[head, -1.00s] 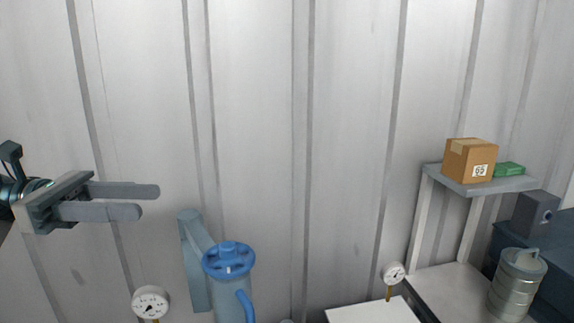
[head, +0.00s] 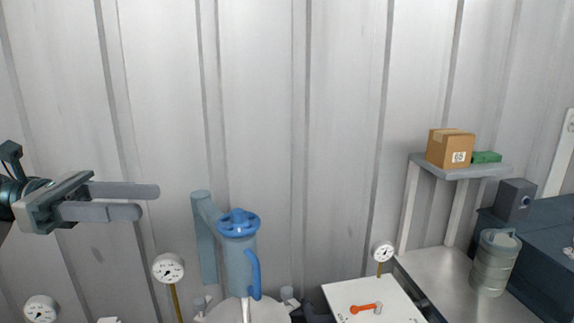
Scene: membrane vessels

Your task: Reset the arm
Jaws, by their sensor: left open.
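My left gripper (head: 150,202) comes in from the left edge. Its two long grey fingers point right, apart from each other with nothing between them. It hangs in front of the ribbed wall, up and left of the blue vessel fitting (head: 235,257), and touches nothing that I can see. My right gripper is not in view.
A blue handwheel (head: 238,222) tops the fitting. Gauges (head: 169,268) stand low at left and by the white panel (head: 345,292), which bears an orange-handled tool (head: 366,308). At right, a shelf (head: 465,170) holds a cardboard box (head: 450,148); a metal canister (head: 494,262) stands below.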

